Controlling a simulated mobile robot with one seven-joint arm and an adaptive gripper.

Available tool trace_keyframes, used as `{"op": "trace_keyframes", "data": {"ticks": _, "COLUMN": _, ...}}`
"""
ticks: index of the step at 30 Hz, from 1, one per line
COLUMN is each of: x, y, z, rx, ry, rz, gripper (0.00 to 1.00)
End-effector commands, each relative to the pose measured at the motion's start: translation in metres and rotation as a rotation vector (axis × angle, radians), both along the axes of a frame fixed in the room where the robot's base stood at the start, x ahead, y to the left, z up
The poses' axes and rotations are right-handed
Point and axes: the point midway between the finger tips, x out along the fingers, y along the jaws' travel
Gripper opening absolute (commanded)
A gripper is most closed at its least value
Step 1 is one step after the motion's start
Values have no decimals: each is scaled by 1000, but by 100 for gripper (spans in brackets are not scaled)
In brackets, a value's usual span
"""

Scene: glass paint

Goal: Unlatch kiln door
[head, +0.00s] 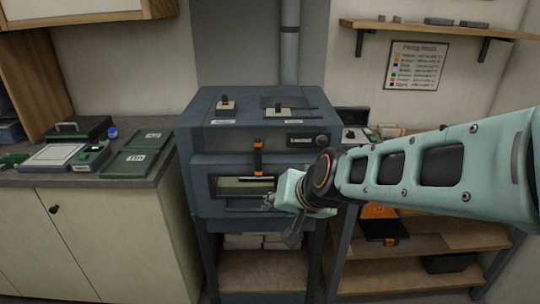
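The kiln (300,107) is a dark grey box on a stand in the middle of the head view. Its front door (201,182) has a wide window with a pale greenish inside and looks closed. An upright orange-and-black latch handle (258,157) sits at the top middle of the door. My gripper (270,201) is in front of the right part of the door window, below and to the right of the latch. Its fingers are small and partly hidden by its own body, so I cannot tell their opening or whether they touch the door.
A counter (160,177) with green boards (137,163) and a tray (57,157) stands on the left. A shelf rack (440,268) with orange items is on the right, behind my arm. A wall shelf (430,28) hangs above. The stand has an open lower bay.

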Motion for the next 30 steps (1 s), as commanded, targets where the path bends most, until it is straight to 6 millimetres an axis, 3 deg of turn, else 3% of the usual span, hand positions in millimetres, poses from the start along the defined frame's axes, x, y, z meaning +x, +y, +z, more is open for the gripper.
{"op": "trace_keyframes", "data": {"ticks": 7, "x": -19, "y": -9, "z": 15, "rx": -12, "ry": 17, "rz": 24, "gripper": 35}}
{"op": "trace_keyframes", "data": {"ticks": 22, "x": -27, "y": -12, "z": 20, "rx": -20, "ry": 24, "rz": 33, "gripper": 35}}
{"op": "trace_keyframes", "data": {"ticks": 26, "x": -50, "y": -25, "z": 34, "rx": -50, "ry": 40, "rz": 49, "gripper": 35}}
{"op": "trace_keyframes", "data": {"ticks": 30, "x": -93, "y": -50, "z": 50, "rx": -132, "ry": 78, "rz": 67, "gripper": 35}}
